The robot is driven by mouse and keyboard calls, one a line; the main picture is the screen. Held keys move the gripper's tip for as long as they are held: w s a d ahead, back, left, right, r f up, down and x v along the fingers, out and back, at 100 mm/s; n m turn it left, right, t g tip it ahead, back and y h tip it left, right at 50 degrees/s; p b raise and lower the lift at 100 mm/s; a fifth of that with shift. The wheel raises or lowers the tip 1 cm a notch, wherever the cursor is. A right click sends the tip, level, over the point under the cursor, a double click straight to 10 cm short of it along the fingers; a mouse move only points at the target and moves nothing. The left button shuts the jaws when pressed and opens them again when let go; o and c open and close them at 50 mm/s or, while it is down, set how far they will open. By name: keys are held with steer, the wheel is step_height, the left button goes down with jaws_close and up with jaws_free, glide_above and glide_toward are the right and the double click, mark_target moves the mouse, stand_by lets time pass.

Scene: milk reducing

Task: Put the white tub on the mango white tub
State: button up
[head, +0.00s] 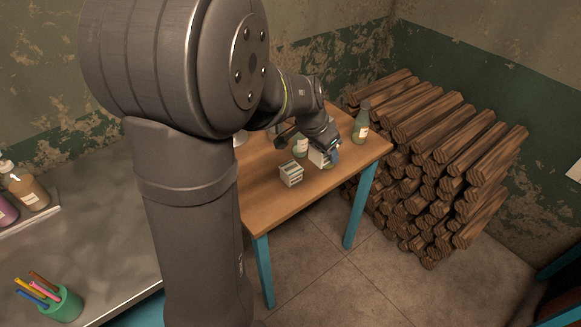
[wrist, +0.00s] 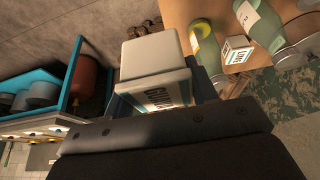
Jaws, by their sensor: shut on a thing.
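My gripper (head: 328,155) is shut on a white tub (head: 316,158) over the wooden table in the head view; the arm partly hides it. In the wrist view the held white tub (wrist: 155,60) shows a dark-lettered label that seems to read "GUAVA", between the dark fingers of my gripper (wrist: 163,98). Another white tub (head: 291,173) stands on the table, left of and nearer than the held one; its label is too small to read. I cannot tell which tub is mango, or how high the held tub is.
A small white tub (wrist: 237,50), apparently marked "LIME", stands between bottles in the wrist view. A green bottle (head: 300,147) stands close to my gripper, another (head: 361,128) further right. The table's (head: 270,205) front is clear. Stacked logs (head: 440,150) lie beyond its right edge.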

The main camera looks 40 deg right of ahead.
glide_above(296, 165)
steer(key=a, duration=0.1)
step_height(296, 165, down, 7)
steer(key=shift+a+r, duration=0.1)
steer(key=shift+r, duration=0.05)
steer(key=shift+f, duration=1.95)
steer(key=shift+f, duration=0.1)
steer(key=o, duration=1)
steer(key=v, duration=1.2)
steer(key=shift+a, duration=0.1)
